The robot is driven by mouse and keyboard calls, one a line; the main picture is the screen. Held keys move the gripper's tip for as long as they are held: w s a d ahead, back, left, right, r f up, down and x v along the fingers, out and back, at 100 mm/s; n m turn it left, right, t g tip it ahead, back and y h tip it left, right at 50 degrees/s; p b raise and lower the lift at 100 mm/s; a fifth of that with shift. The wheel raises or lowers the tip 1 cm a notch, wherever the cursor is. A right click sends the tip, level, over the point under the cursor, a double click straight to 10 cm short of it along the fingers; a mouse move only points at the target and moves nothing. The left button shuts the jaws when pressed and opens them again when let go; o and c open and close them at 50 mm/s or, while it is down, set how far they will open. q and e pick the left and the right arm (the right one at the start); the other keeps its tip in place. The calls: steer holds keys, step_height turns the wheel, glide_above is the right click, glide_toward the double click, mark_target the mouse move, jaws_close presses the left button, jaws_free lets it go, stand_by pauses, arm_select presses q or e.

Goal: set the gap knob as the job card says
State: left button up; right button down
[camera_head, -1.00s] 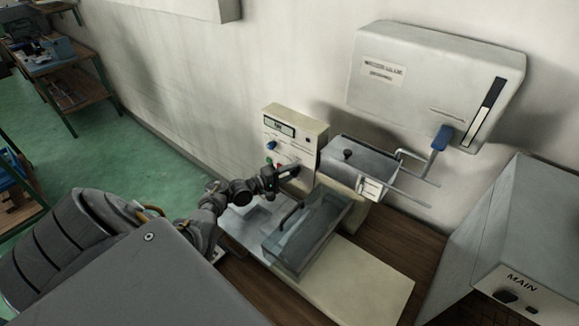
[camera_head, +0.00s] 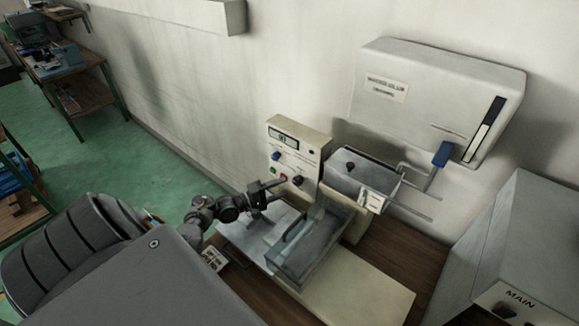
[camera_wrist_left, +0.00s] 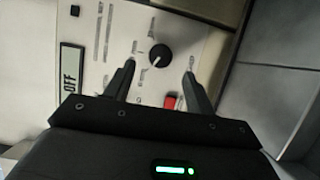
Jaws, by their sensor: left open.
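The cream control panel (camera_head: 312,160) stands against the wall, with a small display (camera_head: 284,136), a blue knob (camera_head: 276,155), a green button, a red control (camera_head: 284,178) and a black knob (camera_head: 298,180). Which is the gap knob cannot be read. My left gripper (camera_head: 276,190) is open and empty in front of the lower panel. In the left wrist view, the black knob (camera_wrist_left: 160,55) appears between the open fingertips (camera_wrist_left: 159,69), without visible contact. The display (camera_wrist_left: 70,78) there seems to read OFF. A small printed card (camera_head: 214,257) lies at the table's left; its text is unreadable.
A clear-walled bin (camera_head: 306,250) stands on the cream base (camera_head: 365,287) below the panel. A MAIN-labelled cabinet (camera_head: 520,240) is at the right. A wall box (camera_head: 430,95) hangs above.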

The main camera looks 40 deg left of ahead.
arm_select(q)
steer(key=shift+v, duration=2.3)
